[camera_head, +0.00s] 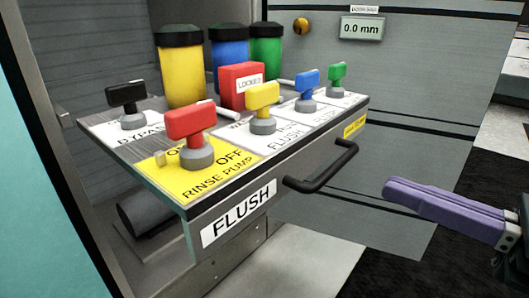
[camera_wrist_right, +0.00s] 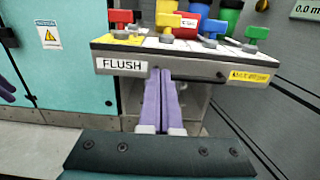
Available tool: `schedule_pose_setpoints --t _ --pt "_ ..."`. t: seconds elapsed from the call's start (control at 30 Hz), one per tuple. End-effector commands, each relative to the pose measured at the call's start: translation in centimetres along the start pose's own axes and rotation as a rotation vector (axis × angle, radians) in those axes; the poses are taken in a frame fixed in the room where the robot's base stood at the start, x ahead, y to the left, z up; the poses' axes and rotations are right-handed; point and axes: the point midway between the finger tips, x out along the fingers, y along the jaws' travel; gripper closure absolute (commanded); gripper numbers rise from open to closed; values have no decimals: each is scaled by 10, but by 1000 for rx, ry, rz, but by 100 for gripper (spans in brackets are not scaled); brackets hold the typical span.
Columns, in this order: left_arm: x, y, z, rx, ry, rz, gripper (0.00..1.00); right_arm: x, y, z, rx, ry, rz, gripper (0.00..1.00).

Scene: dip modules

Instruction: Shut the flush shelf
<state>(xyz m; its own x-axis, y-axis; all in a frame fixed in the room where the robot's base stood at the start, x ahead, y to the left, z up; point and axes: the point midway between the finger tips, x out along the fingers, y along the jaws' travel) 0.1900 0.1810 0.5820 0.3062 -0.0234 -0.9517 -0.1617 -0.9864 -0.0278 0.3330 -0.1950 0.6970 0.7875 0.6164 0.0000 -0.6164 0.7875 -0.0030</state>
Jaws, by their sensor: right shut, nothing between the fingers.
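The flush shelf (camera_head: 225,190) stands pulled out of its cabinet, with a white FLUSH label (camera_head: 238,213) on its front. A black bar handle (camera_head: 325,172) sits on the shelf front. My right gripper (camera_head: 390,190) is shut and empty, in front of the shelf and to the right of the handle in the head view, with a gap between. In the right wrist view its purple fingers (camera_wrist_right: 163,78) point at the shelf front and hide part of the handle. A purple tip at the left edge of that view appears to be my left gripper (camera_wrist_right: 6,90); its jaws cannot be made out.
The shelf top carries red, yellow, blue, green and black valve handles, a red LOCKED block (camera_head: 241,85) and yellow, blue and green canisters. A grey panel with a 0.0 mm display (camera_head: 361,29) stands at right. A teal panel (camera_head: 30,170) flanks the left.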

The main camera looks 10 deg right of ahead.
Motion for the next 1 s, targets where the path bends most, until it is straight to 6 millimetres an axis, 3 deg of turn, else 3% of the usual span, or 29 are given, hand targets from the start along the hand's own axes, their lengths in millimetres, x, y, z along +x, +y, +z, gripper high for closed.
schedule_pose_setpoints --t 0.5,0.7,1.0 --pt "27 0 9 3 0 -3 50 89 -1 -2 2 -3 -1 100" --pt "33 -1 11 8 -1 -7 50 109 -1 -1 2 -2 -2 100" --pt "34 -2 12 10 -2 -8 50 115 0 0 4 1 -2 100"
